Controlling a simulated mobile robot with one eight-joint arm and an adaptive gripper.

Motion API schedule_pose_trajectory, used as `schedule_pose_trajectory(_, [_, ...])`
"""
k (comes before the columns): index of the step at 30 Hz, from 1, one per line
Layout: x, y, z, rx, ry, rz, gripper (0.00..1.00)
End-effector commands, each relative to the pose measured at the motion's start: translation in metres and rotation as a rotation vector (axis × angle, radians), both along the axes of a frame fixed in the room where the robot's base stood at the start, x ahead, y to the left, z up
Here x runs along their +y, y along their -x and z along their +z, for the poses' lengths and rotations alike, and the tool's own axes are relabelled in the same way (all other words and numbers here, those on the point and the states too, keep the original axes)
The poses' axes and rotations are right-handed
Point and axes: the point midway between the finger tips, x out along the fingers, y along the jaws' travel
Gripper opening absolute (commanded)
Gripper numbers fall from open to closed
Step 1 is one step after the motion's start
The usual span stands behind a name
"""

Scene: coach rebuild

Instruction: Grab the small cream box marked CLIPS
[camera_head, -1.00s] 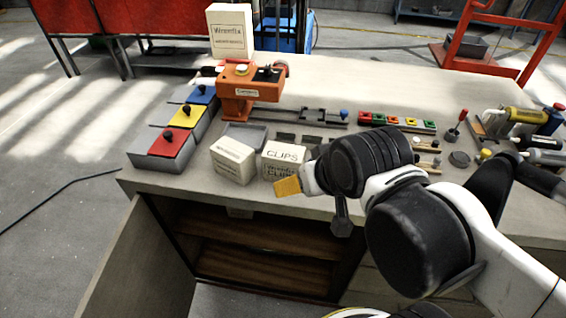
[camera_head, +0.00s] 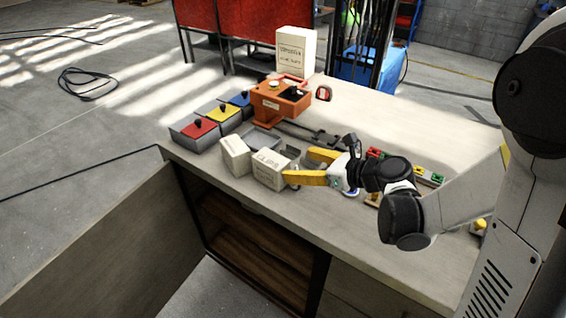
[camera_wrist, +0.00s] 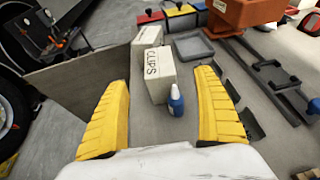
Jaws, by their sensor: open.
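The small cream box marked CLIPS (camera_head: 271,168) stands near the front edge of the table, and it also shows in the wrist view (camera_wrist: 157,77). My gripper (camera_head: 298,166) has yellow fingers and is open at the right of the box. In the wrist view my gripper (camera_wrist: 167,100) has its fingers spread wide, with the CLIPS box ahead between them. A small blue bottle (camera_wrist: 176,101) stands close in front of the box, also between the fingers. No contact with the box can be made out.
A second cream box (camera_head: 235,156) stands just left of the CLIPS box. A grey tray (camera_wrist: 194,47) lies behind. Red, yellow and blue lidded bins (camera_head: 195,130) and an orange machine (camera_head: 280,103) stand farther back. An open cabinet door (camera_head: 100,245) juts out below.

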Motion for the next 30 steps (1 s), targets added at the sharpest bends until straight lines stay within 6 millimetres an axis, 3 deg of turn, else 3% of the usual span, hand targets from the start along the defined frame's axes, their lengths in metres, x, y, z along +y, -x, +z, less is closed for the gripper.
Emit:
schedule_pose_trajectory(24, [0.073, -0.064, -0.038, 0.009, -0.016, -0.003, 0.79])
schedule_pose_trajectory(30, [0.075, -0.068, -0.038, 0.008, -0.016, -0.005, 0.79])
